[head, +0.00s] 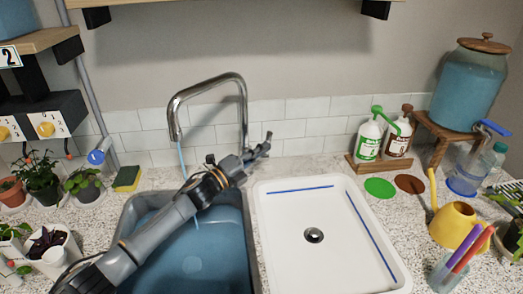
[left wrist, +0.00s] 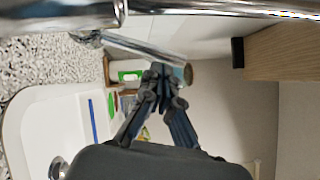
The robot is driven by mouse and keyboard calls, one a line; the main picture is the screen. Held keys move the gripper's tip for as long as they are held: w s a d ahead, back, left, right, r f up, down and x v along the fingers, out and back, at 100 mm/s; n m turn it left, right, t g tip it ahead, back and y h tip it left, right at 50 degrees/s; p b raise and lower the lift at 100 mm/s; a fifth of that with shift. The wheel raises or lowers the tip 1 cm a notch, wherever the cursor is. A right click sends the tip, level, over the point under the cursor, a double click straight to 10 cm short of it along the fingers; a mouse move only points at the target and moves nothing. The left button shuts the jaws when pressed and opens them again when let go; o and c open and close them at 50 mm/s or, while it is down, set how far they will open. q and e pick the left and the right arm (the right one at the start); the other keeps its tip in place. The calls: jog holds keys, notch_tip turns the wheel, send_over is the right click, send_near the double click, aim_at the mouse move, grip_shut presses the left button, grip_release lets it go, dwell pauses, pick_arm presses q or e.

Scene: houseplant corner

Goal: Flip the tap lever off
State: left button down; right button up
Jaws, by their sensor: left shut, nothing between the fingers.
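The chrome tap (head: 243,100) arches behind the sinks, and a thin blue stream of water (head: 182,160) falls from its spout into the left basin (head: 128,215). Its lever (head: 268,137) sticks out to the right of the tap's base. My left gripper (head: 258,152) is shut and empty, right beside the lever in the head view. In the left wrist view the lever (left wrist: 140,47) is a chrome rod whose end shows just past my shut fingertips (left wrist: 160,70). I cannot tell whether they touch. My right gripper is not in view.
The white right basin (head: 265,225) is empty. Two pump bottles (head: 368,140) stand in a wooden tray behind it. A yellow watering can (head: 453,226) and a blue dispenser (head: 467,88) stand at the right. A sponge (head: 127,178) and potted plants (head: 42,180) are at the left.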

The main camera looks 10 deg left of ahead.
pick_arm(q)
jog(key=shift+w, duration=0.1)
jog(key=w+n+p, duration=0.1)
jog(key=p, duration=0.1)
jog(key=w+a+r+n+g+y+p, duration=0.1)
jog(key=p, duration=0.1)
jog(key=w+r+p, duration=0.1)
jog(key=p, duration=0.1)
jog(key=shift+a+n, duration=0.15)
jog(key=shift+n, duration=0.25)
jog(key=shift+s+f, duration=0.1)
jog(key=shift+f, duration=0.05)
